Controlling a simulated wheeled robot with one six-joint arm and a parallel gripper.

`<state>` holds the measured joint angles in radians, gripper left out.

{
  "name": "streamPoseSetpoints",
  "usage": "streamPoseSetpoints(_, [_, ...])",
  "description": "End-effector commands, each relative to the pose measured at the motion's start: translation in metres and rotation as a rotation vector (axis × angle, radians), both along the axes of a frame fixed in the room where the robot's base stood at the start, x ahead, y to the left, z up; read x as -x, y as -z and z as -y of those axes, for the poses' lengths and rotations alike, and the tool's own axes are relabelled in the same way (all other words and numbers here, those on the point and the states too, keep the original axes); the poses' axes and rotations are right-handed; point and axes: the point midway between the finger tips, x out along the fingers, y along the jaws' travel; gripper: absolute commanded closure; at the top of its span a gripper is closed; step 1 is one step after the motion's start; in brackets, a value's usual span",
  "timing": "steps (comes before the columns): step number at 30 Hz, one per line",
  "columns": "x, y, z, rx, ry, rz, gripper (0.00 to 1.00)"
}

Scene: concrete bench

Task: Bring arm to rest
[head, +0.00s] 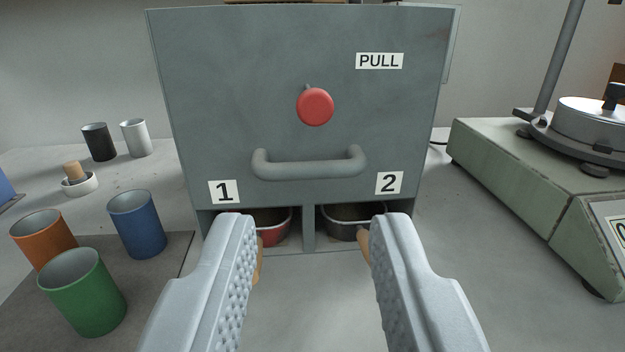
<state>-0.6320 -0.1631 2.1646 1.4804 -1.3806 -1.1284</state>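My gripper (312,240) is in the lower middle of the head view. Its two grey textured fingers are spread wide apart, with nothing between them. In front of it stands a grey cabinet (230,90) with a grey bar handle (310,168), a red knob (315,107), a "PULL" label and labels "1" and "2". The fingertips appear just below the handle in the picture and do not grasp it. Under the panel are two openings. A red pan (275,232) is in the left one and a dark pan (345,229) in the right one, both partly hidden by the fingers.
Orange (42,240), blue (138,224) and green (84,294) cups stand at left on a dark mat (170,262). Black (99,142) and white (136,138) cups and a mortar (80,184) stand behind. A green-grey scale-like device (520,170) fills the right. The bench between is clear.

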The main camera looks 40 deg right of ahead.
Motion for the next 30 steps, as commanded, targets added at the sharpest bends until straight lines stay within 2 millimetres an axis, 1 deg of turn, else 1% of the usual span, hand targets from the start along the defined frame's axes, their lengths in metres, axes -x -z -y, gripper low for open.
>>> streamPoseSetpoints(2, [0.0, -0.006, 0.005, -0.008, -0.016, 0.022, 0.67])
streamPoseSetpoints(5, [-0.002, -0.024, 0.016, -0.026, -0.073, 0.082, 0.67])
streamPoseSetpoints(10, [0.003, -0.068, 0.041, -0.06, -0.239, 0.225, 0.67])
streamPoseSetpoints(15, [0.021, -0.106, 0.058, -0.073, -0.417, 0.321, 0.67])
streamPoseSetpoints(18, [0.037, -0.122, 0.067, -0.071, -0.513, 0.348, 0.67])
streamPoseSetpoints(21, [0.057, -0.133, 0.073, -0.065, -0.6, 0.355, 0.67])
streamPoseSetpoints(24, [0.078, -0.139, 0.079, -0.055, -0.677, 0.339, 0.67])
streamPoseSetpoints(26, [0.091, -0.139, 0.083, -0.047, -0.715, 0.321, 0.67])
streamPoseSetpoints(30, [0.124, -0.133, 0.093, -0.031, -0.778, 0.253, 0.67])
